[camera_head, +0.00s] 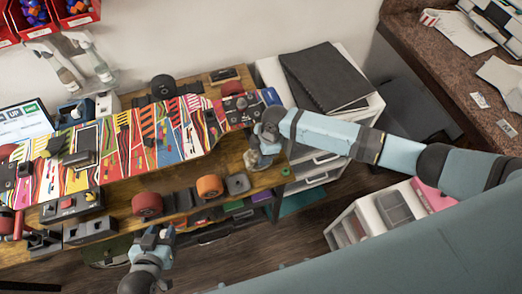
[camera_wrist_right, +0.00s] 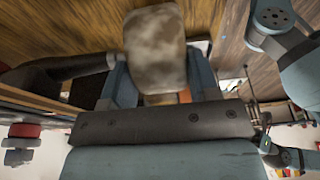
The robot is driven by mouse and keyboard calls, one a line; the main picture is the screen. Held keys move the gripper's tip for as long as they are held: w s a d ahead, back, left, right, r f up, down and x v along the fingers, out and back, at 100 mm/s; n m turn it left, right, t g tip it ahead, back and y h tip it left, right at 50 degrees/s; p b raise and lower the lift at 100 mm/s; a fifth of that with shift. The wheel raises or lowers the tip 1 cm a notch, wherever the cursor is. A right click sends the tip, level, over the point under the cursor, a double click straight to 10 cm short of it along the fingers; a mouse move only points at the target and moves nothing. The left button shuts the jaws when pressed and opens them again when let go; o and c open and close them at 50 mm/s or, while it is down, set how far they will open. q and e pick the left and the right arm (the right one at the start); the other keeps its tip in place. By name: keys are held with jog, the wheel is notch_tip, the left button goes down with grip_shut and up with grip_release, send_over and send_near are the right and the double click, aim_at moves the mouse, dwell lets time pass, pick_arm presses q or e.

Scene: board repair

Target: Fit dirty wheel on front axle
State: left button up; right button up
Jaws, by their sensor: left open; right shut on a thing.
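The dirty wheel (camera_wrist_right: 155,48), a worn brownish-grey cylinder, sits between the fingers of my right gripper (camera_wrist_right: 160,85) in the right wrist view. In the head view my right gripper (camera_head: 262,150) is at the bench's right end, just in front of the skateboard's right end; the wheel there is small and partly hidden. The colourful skateboard (camera_head: 130,140) lies across the bench with dark truck parts (camera_head: 82,150) on its left part. I cannot tell which axle is the front one. My left gripper (camera_head: 158,236) is open and empty in front of the bench's front edge.
A dark red wheel (camera_head: 147,205) and an orange wheel (camera_head: 209,187) stand along the bench's front edge in dark holders. A black wheel (camera_head: 163,86) and a red wheel (camera_head: 232,88) are behind the board. A white drawer unit (camera_head: 318,165) stands right of the bench.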

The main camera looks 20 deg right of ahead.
jog(key=shift+w, duration=0.1)
dwell(0.4)
jog(key=shift+w, duration=0.8)
jog(key=shift+r, duration=0.1)
dwell(0.8)
jog(key=shift+w, duration=0.15)
dwell(0.6)
jog(key=o, duration=1)
jog(key=shift+c, duration=1.4)
